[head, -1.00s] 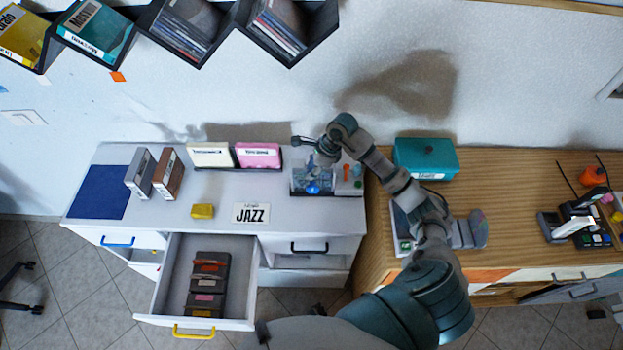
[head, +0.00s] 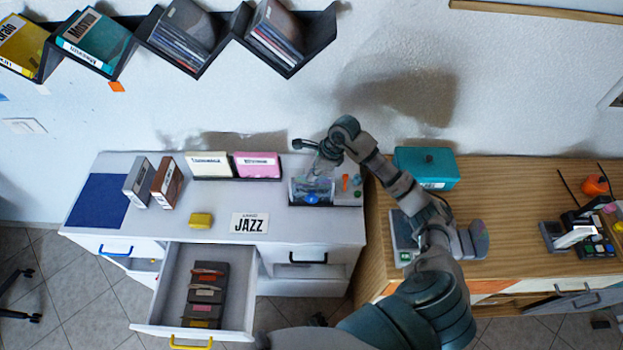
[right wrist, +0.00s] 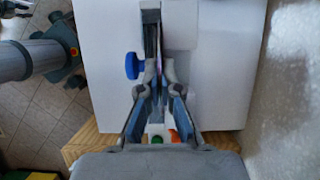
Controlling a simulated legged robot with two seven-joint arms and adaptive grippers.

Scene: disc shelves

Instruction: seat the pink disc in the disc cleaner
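The disc cleaner (head: 297,197) stands at the right end of the white counter, with a blue knob (head: 312,199) at its front. The knob also shows in the right wrist view (right wrist: 132,65), left of a narrow upright slot. My right gripper (head: 318,170) is over the cleaner, pointing down. In the right wrist view its fingers (right wrist: 158,80) are close together at the slot. A thin pinkish edge, the pink disc (right wrist: 159,62), shows between the fingertips; most of it is hidden. How deep it sits cannot be told. My left gripper is out of view.
A cream case (head: 208,164) and a pink case (head: 257,165) stand behind the JAZZ card (head: 249,222). A yellow block (head: 201,220) lies nearby. An open drawer (head: 240,303) juts forward. A teal box (head: 427,168) stands on the wooden counter at right.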

